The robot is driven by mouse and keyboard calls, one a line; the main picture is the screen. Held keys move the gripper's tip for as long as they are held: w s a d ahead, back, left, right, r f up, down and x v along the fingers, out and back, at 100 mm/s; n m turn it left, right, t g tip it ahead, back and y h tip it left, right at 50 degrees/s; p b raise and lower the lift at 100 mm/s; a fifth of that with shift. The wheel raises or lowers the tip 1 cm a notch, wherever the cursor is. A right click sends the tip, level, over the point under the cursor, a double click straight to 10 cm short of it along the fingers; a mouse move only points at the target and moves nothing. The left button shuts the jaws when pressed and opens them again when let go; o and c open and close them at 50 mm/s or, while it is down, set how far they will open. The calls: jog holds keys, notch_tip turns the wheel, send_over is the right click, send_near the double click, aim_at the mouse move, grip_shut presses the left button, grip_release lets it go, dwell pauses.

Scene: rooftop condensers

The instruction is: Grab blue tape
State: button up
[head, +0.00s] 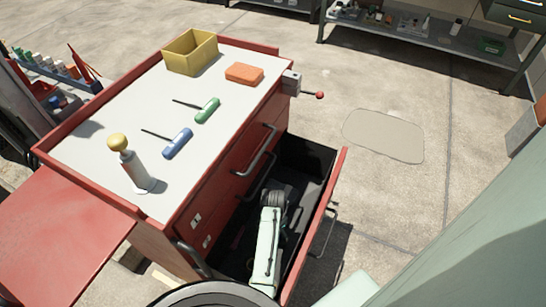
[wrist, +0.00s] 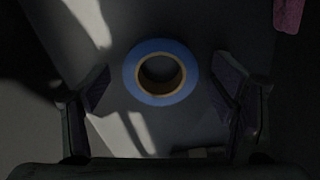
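The blue tape (wrist: 160,90) is a roll with a tan core, lying flat on the grey drawer bottom in the wrist view. My gripper (wrist: 160,92) is open, with one finger on each side of the roll and a gap to each. In the head view my gripper (head: 268,235) is down inside the open drawer (head: 318,225) of the red tool cart. The tape cannot be made out in the head view, where my arm and the drawer walls hide it.
The red cart (head: 165,205) carries a yellow bin (head: 190,52), an orange block (head: 244,73), green (head: 207,110) and blue (head: 177,144) handled tools, and a yellow-knobbed grey tool (head: 134,172). A pinkish item (wrist: 288,14) lies at the wrist view's upper right. Drawer walls are close around my gripper.

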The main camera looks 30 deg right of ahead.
jog(key=c, duration=1.1)
jog(key=shift+c, duration=0.2)
jog(key=shift+r, duration=0.55)
notch_tip(320, 180, up, 11)
jog(key=b, duration=0.1)
jog(key=w+d+b, duration=0.5)
jog(key=w+d, duration=0.5)
jog(key=d, duration=0.5)
